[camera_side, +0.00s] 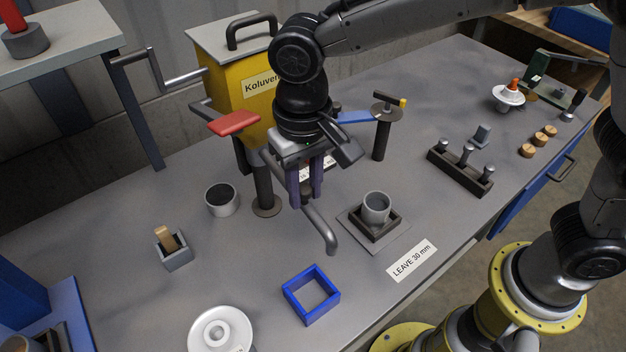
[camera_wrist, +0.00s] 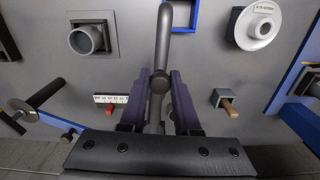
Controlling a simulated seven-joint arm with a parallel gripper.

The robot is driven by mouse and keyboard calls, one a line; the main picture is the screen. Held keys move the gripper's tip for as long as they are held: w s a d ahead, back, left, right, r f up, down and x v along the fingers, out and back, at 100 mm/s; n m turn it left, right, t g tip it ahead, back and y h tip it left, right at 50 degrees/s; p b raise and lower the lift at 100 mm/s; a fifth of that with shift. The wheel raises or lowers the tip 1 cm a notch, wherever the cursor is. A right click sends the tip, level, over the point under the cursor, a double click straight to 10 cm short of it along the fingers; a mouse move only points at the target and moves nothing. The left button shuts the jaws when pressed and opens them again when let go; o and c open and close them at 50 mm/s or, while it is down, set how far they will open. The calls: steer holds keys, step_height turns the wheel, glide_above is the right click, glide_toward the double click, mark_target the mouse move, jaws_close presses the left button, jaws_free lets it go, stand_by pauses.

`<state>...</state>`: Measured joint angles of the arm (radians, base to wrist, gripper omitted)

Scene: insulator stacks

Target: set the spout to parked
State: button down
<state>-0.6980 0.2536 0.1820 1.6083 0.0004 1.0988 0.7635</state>
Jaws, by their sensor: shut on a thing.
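The spout (camera_side: 318,226) is a grey bent pipe. It reaches out from under the yellow box, and its downturned end hangs above the table between the grey cup and the blue frame. In the wrist view the spout (camera_wrist: 162,45) runs up the middle between the fingers. My gripper (camera_side: 305,195) has purple fingers and is shut on the spout; it also shows in the wrist view (camera_wrist: 160,85). A white label with a red mark (camera_wrist: 110,99) lies left of the fingers in the wrist view; in the side view my gripper partly covers it.
A yellow box (camera_side: 228,98) with a red lever (camera_side: 234,123) stands behind. A grey cup (camera_side: 376,207) in a dark square holder is right of the spout's end. A blue square frame (camera_side: 311,294) lies in front. A white round cup (camera_side: 222,200) stands left.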

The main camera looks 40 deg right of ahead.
steer(key=shift+w+a+r, duration=0.1)
stand_by(0.3)
steer(key=c, duration=0.6)
jaws_free()
step_height(320, 180, up, 14)
steer(key=shift+f, duration=0.15)
